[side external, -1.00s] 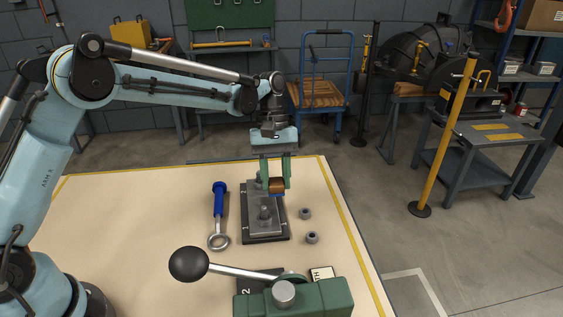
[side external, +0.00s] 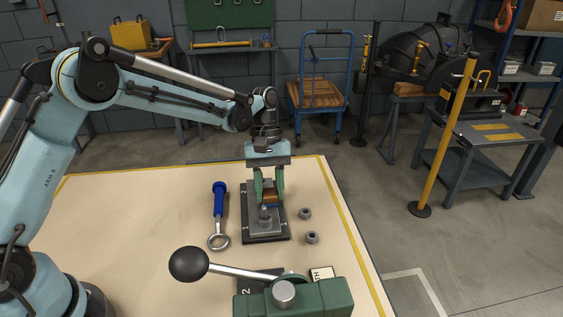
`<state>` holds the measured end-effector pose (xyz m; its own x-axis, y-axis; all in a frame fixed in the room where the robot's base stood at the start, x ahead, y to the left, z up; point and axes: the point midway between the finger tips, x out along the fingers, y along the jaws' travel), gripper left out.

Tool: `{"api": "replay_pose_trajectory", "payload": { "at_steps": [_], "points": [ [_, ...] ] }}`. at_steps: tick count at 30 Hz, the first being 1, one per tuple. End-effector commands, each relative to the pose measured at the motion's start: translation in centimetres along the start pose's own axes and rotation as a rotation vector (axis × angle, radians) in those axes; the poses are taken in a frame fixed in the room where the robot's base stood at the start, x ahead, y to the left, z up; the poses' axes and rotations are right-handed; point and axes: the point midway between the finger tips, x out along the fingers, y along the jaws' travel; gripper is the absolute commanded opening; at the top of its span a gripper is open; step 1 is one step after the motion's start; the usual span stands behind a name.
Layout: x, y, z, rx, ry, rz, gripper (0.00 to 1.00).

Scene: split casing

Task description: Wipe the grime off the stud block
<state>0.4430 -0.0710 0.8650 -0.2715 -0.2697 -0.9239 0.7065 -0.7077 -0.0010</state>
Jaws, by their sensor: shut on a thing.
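The stud block (side external: 262,228) is a grey metal block with upright studs, set on a dark base plate on the table. A near stud (side external: 264,213) shows clearly; the far part is partly hidden behind my gripper. My gripper (side external: 268,190), with green fingers, points down over the block. It is shut on a small brown block with a blue lower edge (side external: 270,198), which looks like a wiping pad. The pad is low at the block's top, behind and right of the near stud; I cannot tell whether it touches. Grime is too small to make out.
A blue-handled ring wrench (side external: 219,210) lies left of the block. Two nuts (side external: 305,213) lie to its right. A green lever device (side external: 310,298) with a black ball knob (side external: 189,264) stands at the front. The table (side external: 130,215) is bare at left.

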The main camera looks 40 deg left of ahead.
Motion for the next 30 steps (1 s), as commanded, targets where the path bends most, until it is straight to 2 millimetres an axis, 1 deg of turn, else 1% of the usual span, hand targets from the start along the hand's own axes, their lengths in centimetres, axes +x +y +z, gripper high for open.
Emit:
{"api": "replay_pose_trajectory", "payload": {
  "at_steps": [1,5,7,9,11,25,30],
  "points": [
    [0.0,0.5,0.0,0.002,0.001,0.000,0.04],
    [0.0,1.7,0.0,0.002,0.001,0.001,0.04],
    [-0.7,1.5,0.3,0.000,0.000,0.001,0.04],
    [-2.3,1.4,1.0,0.000,0.000,0.001,0.04],
    [-2.6,1.5,1.1,0.000,0.000,0.001,0.04],
    [-6.5,1.4,2.7,0.000,0.000,0.001,0.04],
    [-7.5,1.4,3.1,0.000,0.000,0.001,0.04]
  ]
}}
